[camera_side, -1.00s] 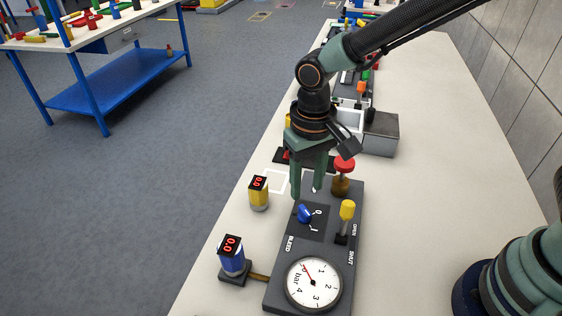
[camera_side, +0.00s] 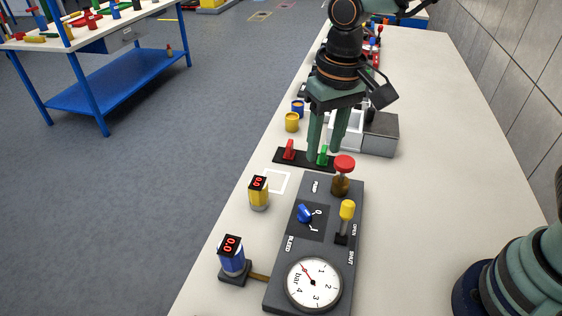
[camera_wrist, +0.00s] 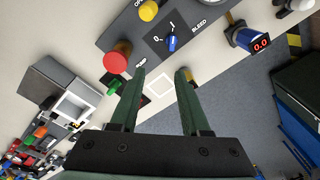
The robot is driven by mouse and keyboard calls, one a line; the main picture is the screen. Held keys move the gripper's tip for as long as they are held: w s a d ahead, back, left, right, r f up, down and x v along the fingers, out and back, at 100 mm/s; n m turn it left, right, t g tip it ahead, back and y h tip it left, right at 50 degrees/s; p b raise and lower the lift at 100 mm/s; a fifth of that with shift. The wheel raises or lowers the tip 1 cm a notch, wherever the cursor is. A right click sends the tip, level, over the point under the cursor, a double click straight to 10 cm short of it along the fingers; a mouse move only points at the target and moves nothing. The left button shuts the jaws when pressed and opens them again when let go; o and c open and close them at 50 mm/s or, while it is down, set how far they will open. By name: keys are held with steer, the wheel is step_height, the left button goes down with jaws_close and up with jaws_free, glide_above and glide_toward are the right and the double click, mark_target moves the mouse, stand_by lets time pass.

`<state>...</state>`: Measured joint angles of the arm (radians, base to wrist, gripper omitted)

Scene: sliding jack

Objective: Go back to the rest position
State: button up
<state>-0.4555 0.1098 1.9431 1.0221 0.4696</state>
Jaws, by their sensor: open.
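My gripper (camera_side: 323,158) is open and empty in the side view, in the air near the black strip with a red and a green piece, beyond the control panel. In the wrist view its two fingers (camera_wrist: 163,78) are spread apart with nothing between them but the table and a white square outline. The dark grey panel (camera_side: 322,240) carries a red-topped pump knob (camera_side: 344,163), a blue bleed knob (camera_side: 304,213), a yellow-topped lever (camera_side: 347,210) and a round gauge (camera_side: 314,283) marked in bar. The gauge needle points near the low end.
A yellow cylinder (camera_side: 259,193) and a blue cylinder (camera_side: 232,258) both read 0.0. The black strip (camera_side: 290,159) and a grey bin (camera_side: 380,136) stand at the back. A white square outline (camera_side: 277,181) marks the table. The table's right side is clear.

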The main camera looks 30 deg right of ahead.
steer(key=s+d+r+t, duration=0.2)
steer(key=s+d+r, duration=0.1)
steer(key=d, duration=0.5)
steer(key=s+d+r+t, duration=0.2)
steer(key=s+d+r, duration=0.1)
steer(key=d, duration=0.6)
steer(key=shift+r+t, duration=0.2)
steer(key=shift+t, duration=0.2)
